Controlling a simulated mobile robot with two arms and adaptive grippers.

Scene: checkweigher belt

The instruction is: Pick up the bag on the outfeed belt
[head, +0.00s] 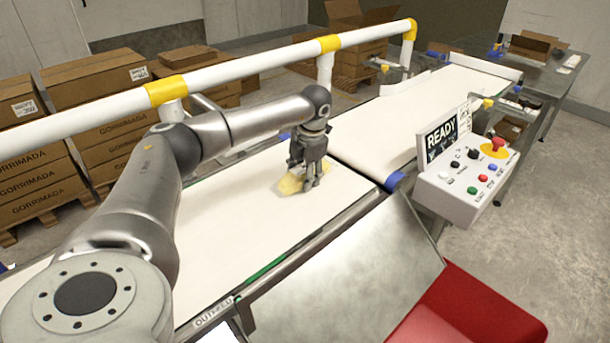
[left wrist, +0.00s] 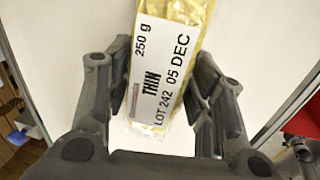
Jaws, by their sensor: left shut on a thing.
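The bag (head: 291,184) is a clear packet with yellow contents, lying on the white outfeed belt (head: 225,205). The bag appears to be still at belt level. My right gripper is not in view.
A white and yellow guard rail (head: 240,71) runs behind the belt. A control box (head: 465,180) with a READY display (head: 441,138) stands at the right. A sloped metal plate (head: 350,265) and a red bin (head: 475,310) are in front. Cartons (head: 110,125) are stacked behind.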

